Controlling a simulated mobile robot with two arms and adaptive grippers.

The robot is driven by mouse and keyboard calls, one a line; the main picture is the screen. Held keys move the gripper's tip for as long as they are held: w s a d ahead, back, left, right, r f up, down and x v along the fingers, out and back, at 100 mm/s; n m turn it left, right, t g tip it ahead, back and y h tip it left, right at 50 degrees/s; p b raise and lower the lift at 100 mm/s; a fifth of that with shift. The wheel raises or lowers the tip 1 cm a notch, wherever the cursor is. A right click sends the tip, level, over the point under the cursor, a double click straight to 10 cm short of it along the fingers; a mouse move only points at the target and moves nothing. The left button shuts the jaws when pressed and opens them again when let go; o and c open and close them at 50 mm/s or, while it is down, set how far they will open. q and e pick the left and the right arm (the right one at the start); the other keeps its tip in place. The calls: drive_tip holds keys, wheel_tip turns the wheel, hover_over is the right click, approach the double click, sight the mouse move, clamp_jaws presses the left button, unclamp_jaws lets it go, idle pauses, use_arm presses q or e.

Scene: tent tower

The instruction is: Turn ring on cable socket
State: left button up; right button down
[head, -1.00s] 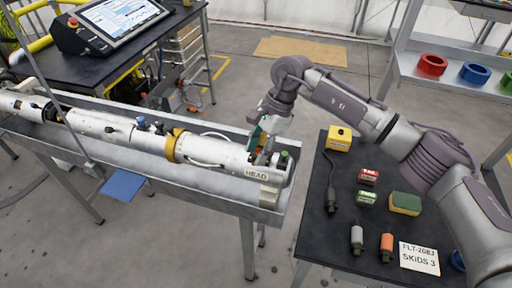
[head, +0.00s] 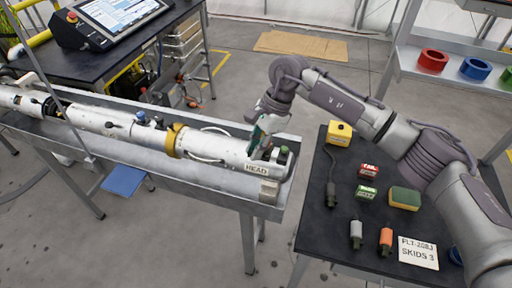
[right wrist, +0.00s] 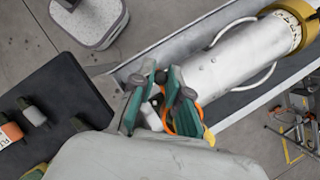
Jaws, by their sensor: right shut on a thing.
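A long white tube (head: 222,149) marked HEAD lies in a metal trough. My right gripper (head: 262,146) is at the HEAD end, with its teal fingers pointing down at the fittings on top. In the right wrist view, the fingers (right wrist: 160,100) are closed around a small part largely hidden between them. An orange ring (right wrist: 169,118) shows beside and behind the right finger; I cannot tell how much of it is gripped. A dark-and-green fitting (head: 284,153) stands just right of the gripper. The cable socket itself is mostly hidden by the fingers. My left gripper is not in view.
The trough's raised wall (head: 275,214) runs close around the tube end. A black table (head: 325,235) at right holds a dark cable connector (head: 332,195), a yellow box (head: 340,133), a sponge (head: 405,198) and small parts. Floor shows between table and trough.

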drive_tip(key=shift+w+a+f+m+b, duration=0.15)
drive_tip(key=shift+m+b, duration=0.15)
drive_tip(key=shift+b, duration=0.25)
drive_tip(key=w+a+m+t+b, duration=0.1)
drive_tip(key=m+b, duration=0.3)
drive_tip(key=w+a+m+t+b, duration=0.1)
drive_tip(key=w+m+t+b, duration=0.1)
drive_tip(key=m+b, duration=0.2)
drive_tip(key=w+a+m+t+b, duration=0.1)
drive_tip(key=a+m+b, duration=0.1)
drive_tip(key=m+b, duration=0.2)
drive_tip(key=shift+w+t+b, duration=0.15)
drive_tip(key=shift+t+b, duration=0.25)
drive_tip(key=shift+b, duration=0.6)
drive_tip(key=w+m+h+b, duration=0.1)
drive_tip(key=m+b, duration=0.1)
drive_tip(key=shift+w+m+t, duration=0.15)
drive_tip(key=shift+m+t, duration=0.15)
drive_tip(key=shift+t, duration=0.1)
drive_tip(key=shift+w+d+m+h+b, duration=0.15)
drive_tip(key=shift+w+m+h+b, duration=0.45)
drive_tip(key=shift+m+b, duration=0.5)
drive_tip(key=shift+m+t, duration=0.3)
drive_tip(key=shift+w+r, duration=0.1)
drive_tip(key=shift+r, duration=0.1)
drive_tip(key=c, duration=1.2)
unclamp_jaws()
drive_tip(key=shift+o, duration=0.2)
